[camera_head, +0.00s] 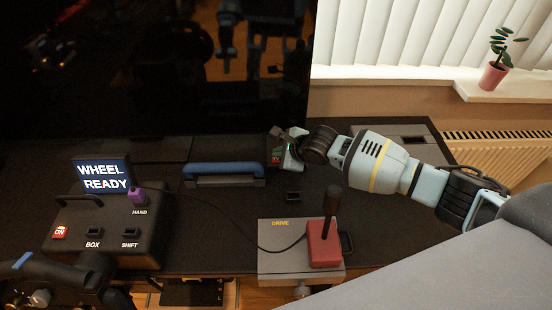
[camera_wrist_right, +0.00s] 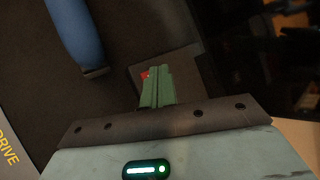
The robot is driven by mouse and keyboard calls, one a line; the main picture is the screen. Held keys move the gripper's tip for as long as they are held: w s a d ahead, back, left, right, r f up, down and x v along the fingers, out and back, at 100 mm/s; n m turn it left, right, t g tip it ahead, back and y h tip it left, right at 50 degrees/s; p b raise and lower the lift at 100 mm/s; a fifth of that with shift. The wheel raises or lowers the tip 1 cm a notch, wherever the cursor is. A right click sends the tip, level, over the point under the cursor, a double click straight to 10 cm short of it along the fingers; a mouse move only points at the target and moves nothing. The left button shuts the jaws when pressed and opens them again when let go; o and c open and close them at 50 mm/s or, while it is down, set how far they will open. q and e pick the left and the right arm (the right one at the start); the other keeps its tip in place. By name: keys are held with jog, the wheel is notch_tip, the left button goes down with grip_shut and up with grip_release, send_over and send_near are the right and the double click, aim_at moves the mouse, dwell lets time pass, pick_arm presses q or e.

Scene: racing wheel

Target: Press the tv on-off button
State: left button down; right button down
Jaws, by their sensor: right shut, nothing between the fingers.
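The tv (camera_head: 150,70) is the large dark screen at the back left in the head view; it shows only reflections. A small dark box with a red mark, seemingly the tv on-off button (camera_head: 275,158), sits at the foot of the screen's right end. My right gripper (camera_head: 286,148) is right at this box, shut and empty. In the right wrist view its green fingertips (camera_wrist_right: 156,82) lie together over the dark box (camera_wrist_right: 185,70), partly covering the red mark (camera_wrist_right: 145,75). I cannot tell whether they touch the button. My left gripper is not in view.
A blue-handled bar (camera_head: 222,171) lies left of the gripper. The wheel console (camera_head: 110,225) reads "WHEEL READY". A red-based lever (camera_head: 323,245) stands on the grey DRIVE plate (camera_head: 285,262) in front. A potted plant (camera_head: 494,75) stands on the windowsill.

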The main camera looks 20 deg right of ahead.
jog(key=shift+f, duration=0.5)
dwell(0.4)
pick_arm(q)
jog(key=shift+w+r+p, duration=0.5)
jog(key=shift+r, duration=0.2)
pick_arm(e)
jog(key=shift+r, duration=0.55)
